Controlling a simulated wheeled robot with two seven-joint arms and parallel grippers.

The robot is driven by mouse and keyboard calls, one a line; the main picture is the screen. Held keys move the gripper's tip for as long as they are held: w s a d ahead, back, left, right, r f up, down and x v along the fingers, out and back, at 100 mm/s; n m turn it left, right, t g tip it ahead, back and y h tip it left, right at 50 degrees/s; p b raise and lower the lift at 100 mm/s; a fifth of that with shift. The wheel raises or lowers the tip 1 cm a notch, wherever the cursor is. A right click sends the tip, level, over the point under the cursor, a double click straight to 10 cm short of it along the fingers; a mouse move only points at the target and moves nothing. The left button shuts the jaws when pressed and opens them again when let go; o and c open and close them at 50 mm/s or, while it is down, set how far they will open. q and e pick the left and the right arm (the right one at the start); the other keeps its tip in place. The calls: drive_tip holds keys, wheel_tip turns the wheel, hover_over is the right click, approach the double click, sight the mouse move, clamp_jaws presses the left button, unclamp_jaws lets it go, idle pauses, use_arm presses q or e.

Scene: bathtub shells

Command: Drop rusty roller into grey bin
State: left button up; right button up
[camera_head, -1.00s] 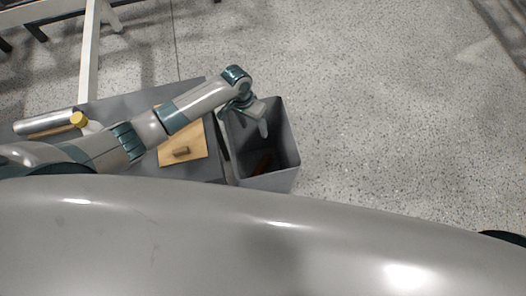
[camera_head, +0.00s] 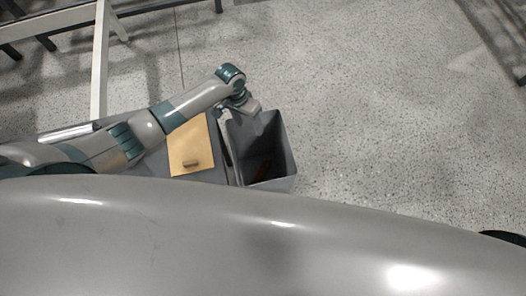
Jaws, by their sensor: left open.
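The grey bin (camera_head: 284,150) stands on the floor beside the table's right end, open at the top. A dark reddish-brown piece (camera_head: 264,171) shows faintly at its bottom; it may be the rusty roller, but shadow hides its shape. My left gripper (camera_head: 250,109) is open over the bin's far left rim, and I see nothing held in it. A small brown cylinder (camera_head: 190,163) lies on a light wooden board (camera_head: 186,143) left of the bin. My right gripper is out of view.
A silver cylinder (camera_head: 67,133) lies at the table's left, partly covered by my left arm. A white frame (camera_head: 101,60) stands behind it. The speckled floor (camera_head: 390,130) right of the bin is clear.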

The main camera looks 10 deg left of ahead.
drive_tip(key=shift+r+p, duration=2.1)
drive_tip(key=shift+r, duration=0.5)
